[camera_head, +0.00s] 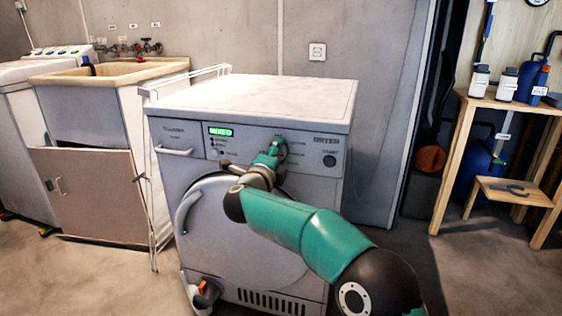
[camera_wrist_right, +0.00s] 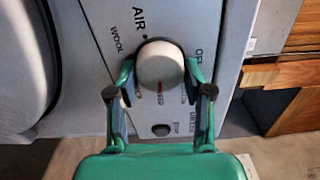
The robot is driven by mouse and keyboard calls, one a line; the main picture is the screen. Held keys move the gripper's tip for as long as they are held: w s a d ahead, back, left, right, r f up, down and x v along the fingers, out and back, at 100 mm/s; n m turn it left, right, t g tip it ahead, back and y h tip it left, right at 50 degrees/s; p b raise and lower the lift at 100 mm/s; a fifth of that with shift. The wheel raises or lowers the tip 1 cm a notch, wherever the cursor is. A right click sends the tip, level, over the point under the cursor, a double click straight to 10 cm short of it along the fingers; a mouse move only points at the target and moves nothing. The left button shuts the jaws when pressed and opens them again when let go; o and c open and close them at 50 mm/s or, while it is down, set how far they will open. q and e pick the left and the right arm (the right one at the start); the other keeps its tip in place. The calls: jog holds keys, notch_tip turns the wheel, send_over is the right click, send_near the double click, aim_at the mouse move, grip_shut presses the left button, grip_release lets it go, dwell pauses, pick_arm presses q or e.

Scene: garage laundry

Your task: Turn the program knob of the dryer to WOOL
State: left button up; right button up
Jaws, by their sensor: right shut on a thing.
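The dryer (camera_head: 250,95) is a white front-loader with its round door shut and a green lit display (camera_head: 221,131) that seems to read MIXED. My right gripper (camera_head: 279,147) is at the control panel and covers the program knob in the head view. In the right wrist view the pale round knob (camera_wrist_right: 160,63) sits between the two green fingers of my right gripper (camera_wrist_right: 160,75), which are shut on its sides. The labels AIR, WOOL and part of OFF show around the knob. WOOL (camera_wrist_right: 117,39) is at its upper left. My left gripper is out of view.
A round button (camera_head: 329,160) is on the panel right of the knob. A utility sink (camera_head: 110,75) and a wire rack (camera_head: 150,180) stand left of the dryer. A wooden shelf (camera_head: 455,150) with bottles stands at the right. The floor at the left front is clear.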

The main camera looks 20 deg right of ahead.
jog(key=m+b, duration=0.1)
jog(key=m, duration=0.6)
jog(key=m+b, duration=0.1)
jog(key=m, duration=0.6)
jog(key=f+m+b, duration=0.1)
jog(key=m+b, duration=0.1)
jog(key=m, duration=0.4)
jog(key=shift+w+a+m, duration=0.1)
jog(key=shift+w+m, duration=0.05)
jog(key=shift+m, duration=0.25)
jog(key=o, duration=1.1)
jog(key=shift+r, duration=0.15)
jog(key=shift+a, duration=0.1)
